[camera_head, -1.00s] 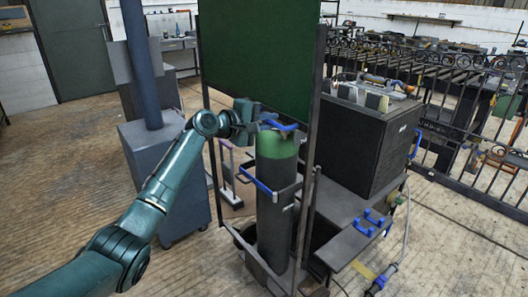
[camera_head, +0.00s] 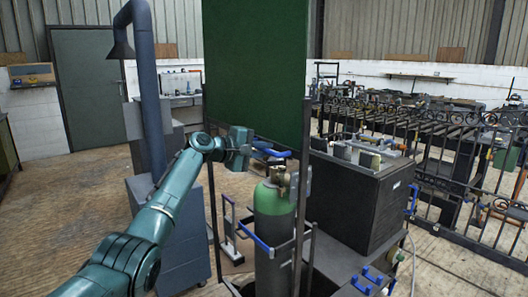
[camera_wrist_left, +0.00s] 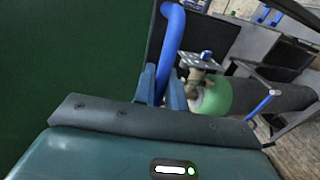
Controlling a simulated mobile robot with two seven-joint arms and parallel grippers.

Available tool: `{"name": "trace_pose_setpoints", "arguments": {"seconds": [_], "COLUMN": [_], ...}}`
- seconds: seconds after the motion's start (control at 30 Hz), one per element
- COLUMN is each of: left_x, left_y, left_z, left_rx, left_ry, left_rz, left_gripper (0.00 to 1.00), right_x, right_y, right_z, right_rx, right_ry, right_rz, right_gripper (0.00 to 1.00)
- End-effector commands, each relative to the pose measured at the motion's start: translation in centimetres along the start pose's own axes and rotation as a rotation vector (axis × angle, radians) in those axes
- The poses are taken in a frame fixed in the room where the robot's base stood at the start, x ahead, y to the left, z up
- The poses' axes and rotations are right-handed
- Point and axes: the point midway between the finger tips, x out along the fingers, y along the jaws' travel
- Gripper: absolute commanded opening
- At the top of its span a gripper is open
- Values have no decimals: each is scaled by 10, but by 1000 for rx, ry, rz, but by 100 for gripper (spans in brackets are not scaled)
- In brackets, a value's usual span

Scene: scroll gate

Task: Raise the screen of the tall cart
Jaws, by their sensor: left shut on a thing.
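The tall cart's dark green screen (camera_head: 254,70) hangs between two thin upright posts, and its top runs out of the head view. A blue handle (camera_head: 270,150) is at its lower edge. My left gripper (camera_head: 250,149) is shut on this handle. In the left wrist view the curved blue handle (camera_wrist_left: 171,42) runs between the fingers (camera_wrist_left: 162,88), and the screen (camera_wrist_left: 70,55) fills the left side. Below the handle stands a green-shouldered gas cylinder (camera_head: 272,232) with a brass valve (camera_head: 280,177), apart from the screen. My right gripper is not in view.
A blue bar (camera_head: 258,243) crosses the cart in front of the cylinder. A dark cabinet (camera_head: 360,200) stands to the right, and a black iron fence (camera_head: 450,165) beyond it. A grey-blue unit with a pipe (camera_head: 152,95) stands at the left. The floor at far left is clear.

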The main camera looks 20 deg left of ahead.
Motion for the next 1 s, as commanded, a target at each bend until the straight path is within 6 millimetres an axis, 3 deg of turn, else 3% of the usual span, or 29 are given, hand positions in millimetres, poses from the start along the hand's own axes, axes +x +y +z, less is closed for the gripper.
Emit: {"name": "trace_pose_setpoints", "arguments": {"seconds": [0.03,0.13,0.17,0.33,0.73,1.0], "left_x": [-2,-2,-2,-2,-8,-45], "left_y": [9,10,10,9,4,2], "left_z": [0,0,0,0,-1,-2], "left_rx": [3,3,3,3,3,5], "left_ry": [3,3,3,4,4,5], "left_rz": [17,19,20,18,11,12], "left_gripper": [0,0,15,29,29,29], "right_x": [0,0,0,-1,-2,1], "right_y": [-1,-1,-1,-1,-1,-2], "right_z": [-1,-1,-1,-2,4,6], "right_rx": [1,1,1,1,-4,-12], "right_ry": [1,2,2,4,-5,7], "right_rz": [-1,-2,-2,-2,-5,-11], "right_gripper": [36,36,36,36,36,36]}}
